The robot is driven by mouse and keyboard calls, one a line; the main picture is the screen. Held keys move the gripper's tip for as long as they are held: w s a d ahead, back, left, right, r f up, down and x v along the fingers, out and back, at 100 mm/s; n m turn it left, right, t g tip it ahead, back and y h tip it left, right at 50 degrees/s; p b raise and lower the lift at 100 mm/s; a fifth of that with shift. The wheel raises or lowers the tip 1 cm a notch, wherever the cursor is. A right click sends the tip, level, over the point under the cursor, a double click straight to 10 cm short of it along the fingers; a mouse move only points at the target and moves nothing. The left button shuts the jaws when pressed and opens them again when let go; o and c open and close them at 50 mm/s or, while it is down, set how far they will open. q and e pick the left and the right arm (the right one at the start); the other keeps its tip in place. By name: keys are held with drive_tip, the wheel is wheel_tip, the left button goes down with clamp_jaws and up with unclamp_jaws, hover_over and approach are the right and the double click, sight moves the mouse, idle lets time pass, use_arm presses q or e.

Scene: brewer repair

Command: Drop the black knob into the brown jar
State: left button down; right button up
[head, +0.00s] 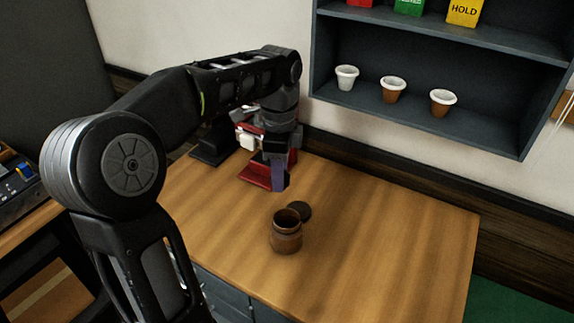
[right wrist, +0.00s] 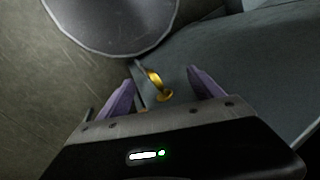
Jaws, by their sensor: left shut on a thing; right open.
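The brown jar (head: 286,241) stands upright and open-topped on the wooden table, with a round dark lid (head: 303,210) lying just behind it. My left gripper (head: 281,184) points down above the table, behind and slightly left of the jar, in front of the red machine. Its purple fingers are shut on a small dark thing, mostly hidden, that I take to be the black knob. My right gripper (right wrist: 160,76) is open in the right wrist view, with nothing held between its purple fingers.
A red and grey machine (head: 256,174) stands at the table's back left, partly hidden by my left arm. A wall shelf (head: 430,125) holds three cups. The table right of the jar is clear. A yellow metal piece (right wrist: 155,82) shows beyond my right fingers.

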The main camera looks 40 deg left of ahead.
use_arm(q)
drive_tip(key=shift+s, duration=0.15)
use_arm(e)
drive_tip(key=shift+s, duration=0.1)
use_arm(q)
drive_tip(key=shift+f, duration=0.65)
drive_tip(key=shift+f+b, duration=0.8)
drive_tip(key=shift+f, duration=1.55)
use_arm(e)
drive_tip(key=shift+a+f, duration=0.1)
drive_tip(key=shift+f, duration=0.65)
use_arm(q)
drive_tip(key=c, duration=0.8)
unclamp_jaws()
drive_tip(key=shift+r, duration=0.1)
